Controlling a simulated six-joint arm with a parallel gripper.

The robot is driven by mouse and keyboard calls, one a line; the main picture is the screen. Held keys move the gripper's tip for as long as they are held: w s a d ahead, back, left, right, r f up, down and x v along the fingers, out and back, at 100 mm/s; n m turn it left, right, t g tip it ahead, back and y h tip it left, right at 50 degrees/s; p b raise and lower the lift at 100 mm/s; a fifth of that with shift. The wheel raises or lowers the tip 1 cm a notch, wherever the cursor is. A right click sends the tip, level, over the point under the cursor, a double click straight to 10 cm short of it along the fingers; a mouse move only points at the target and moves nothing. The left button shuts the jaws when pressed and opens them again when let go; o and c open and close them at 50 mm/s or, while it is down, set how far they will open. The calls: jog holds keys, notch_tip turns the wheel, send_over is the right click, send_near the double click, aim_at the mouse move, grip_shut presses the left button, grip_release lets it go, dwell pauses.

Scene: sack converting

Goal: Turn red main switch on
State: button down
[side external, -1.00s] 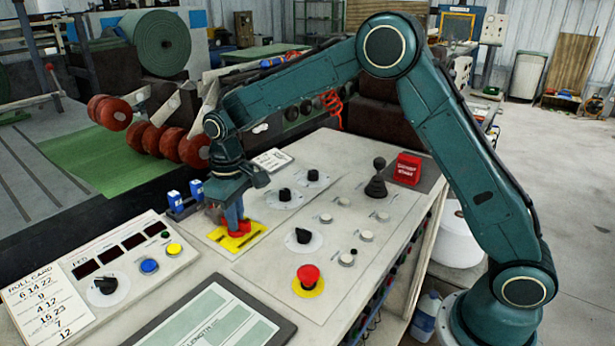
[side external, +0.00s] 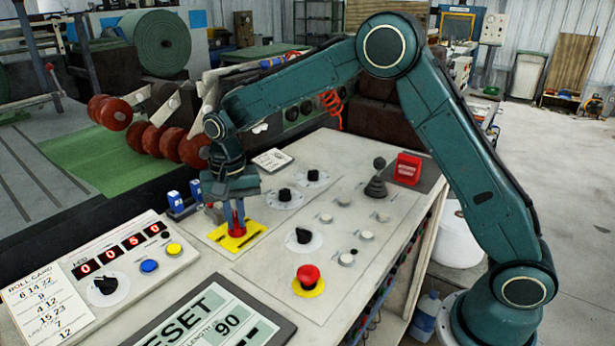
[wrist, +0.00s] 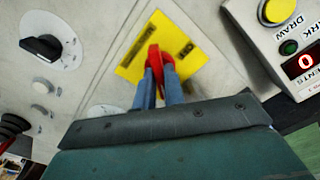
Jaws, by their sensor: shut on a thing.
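The red main switch (side external: 238,229) stands on a yellow plate (side external: 221,239) on the sloping grey console. My gripper (side external: 237,215) points down at it, its blue-grey fingers shut on the red handle. In the wrist view the red handle (wrist: 155,60) lies between the two fingertips (wrist: 156,72), across the yellow plate (wrist: 187,58). The lower part of the handle is partly hidden by the fingers. The display box (side external: 118,262) at left shows lit red digits, and the tablet-like screen (side external: 215,318) in front shows RESET and 90.
A red mushroom button (side external: 308,275) on a yellow ring, several black knobs (side external: 303,236) and white buttons (side external: 367,235) stand on the console right of the switch. A black lever (side external: 377,180) and a red box (side external: 407,167) are farther back. Blue blocks (side external: 174,201) stand close behind-left of my gripper.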

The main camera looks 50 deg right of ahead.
aim_at(235, 219)
jog(key=shift+r+m, duration=0.1)
jog(key=shift+m, duration=0.6)
jog(key=c, duration=1.5)
grip_release()
notch_tip(235, 219, up, 14)
jog(key=shift+f, duration=0.1)
jog(key=shift+s, duration=0.1)
